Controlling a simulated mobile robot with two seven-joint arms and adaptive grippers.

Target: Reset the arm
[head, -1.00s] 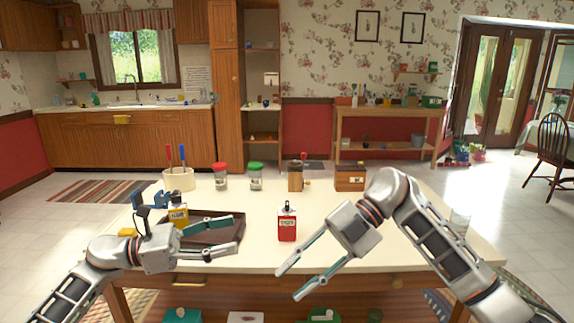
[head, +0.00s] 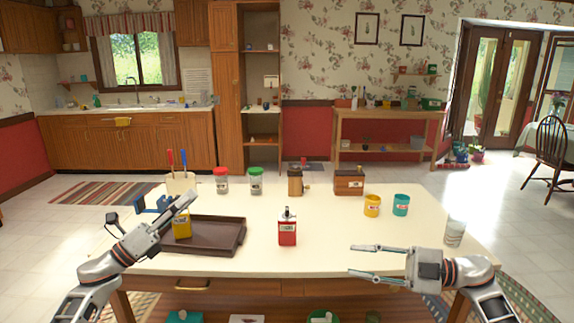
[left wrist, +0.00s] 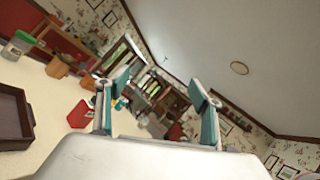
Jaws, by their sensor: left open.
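My left gripper (head: 184,202) is raised over the left part of the table, pointing up and away in the head view. In the left wrist view its two fingers (left wrist: 160,105) stand wide apart with nothing between them. My right gripper (head: 360,262) is open and empty at the table's front right edge, its fingers pointing left. A yellow container (head: 182,228) is on the brown tray (head: 226,236), partly hidden by my left gripper. A red container (head: 288,231) with a dark top stands upright near the middle of the table, between the two grippers.
A utensil holder (head: 181,184), a red-lidded jar (head: 221,180), a green-lidded jar (head: 255,181) and a wooden box (head: 349,182) line the table's back. Yellow (head: 372,206) and teal (head: 401,205) cups and a pale cup (head: 454,232) stand at right. The middle right of the tabletop is clear.

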